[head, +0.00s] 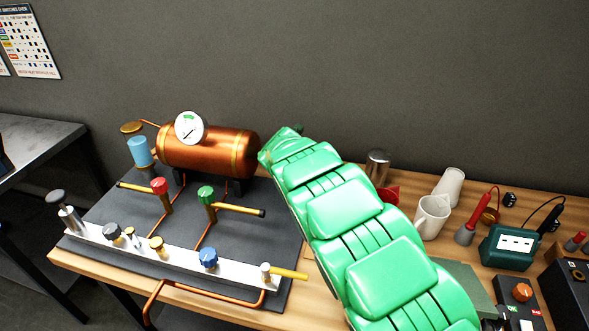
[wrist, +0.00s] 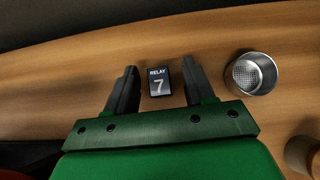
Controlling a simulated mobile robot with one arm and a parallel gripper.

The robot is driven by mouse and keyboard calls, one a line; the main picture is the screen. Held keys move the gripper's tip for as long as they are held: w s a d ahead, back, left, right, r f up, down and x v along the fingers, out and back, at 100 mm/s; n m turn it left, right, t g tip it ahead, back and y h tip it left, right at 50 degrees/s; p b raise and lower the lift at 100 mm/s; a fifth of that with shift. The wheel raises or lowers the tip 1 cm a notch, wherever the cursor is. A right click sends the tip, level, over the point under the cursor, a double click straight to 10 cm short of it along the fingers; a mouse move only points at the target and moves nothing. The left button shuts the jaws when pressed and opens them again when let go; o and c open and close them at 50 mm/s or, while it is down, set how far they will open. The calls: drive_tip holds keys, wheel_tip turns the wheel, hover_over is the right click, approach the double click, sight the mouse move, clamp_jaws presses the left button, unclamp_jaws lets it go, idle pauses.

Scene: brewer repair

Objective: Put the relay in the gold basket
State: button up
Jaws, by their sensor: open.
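My gripper (wrist: 160,68) is open in the wrist view, with one dark finger on each side of the relay (wrist: 160,81). In the head view my green arm hides the gripper and this relay. A gold-coloured round piece (head: 489,215) lies at the right in the head view; I cannot tell if it is the gold basket. A tan rounded thing (wrist: 305,156) is cut off at the wrist view's right edge.
A silver mesh-bottomed cup (wrist: 251,74) stands close right of the right finger. In the head view, a copper boiler (head: 205,150) is left of my arm. White mugs (head: 432,216), a red probe (head: 473,217), a green meter (head: 510,247) and a small black block (head: 510,199) are on the right.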

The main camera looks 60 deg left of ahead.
drive_tip(key=shift+a, duration=0.1)
clamp_jaws()
idle(0.3)
drive_tip(key=shift+r, duration=1.5)
drive_tip(key=shift+s+d+r, duration=0.2)
drive_tip(key=shift+d+r, duration=0.3)
drive_tip(key=shift+r, duration=0.3)
drive_tip(key=s+d+r, duration=0.5)
drive_tip(key=d+r, duration=0.3)
drive_tip(key=d, duration=0.4)
drive_tip(key=shift+r, duration=0.15)
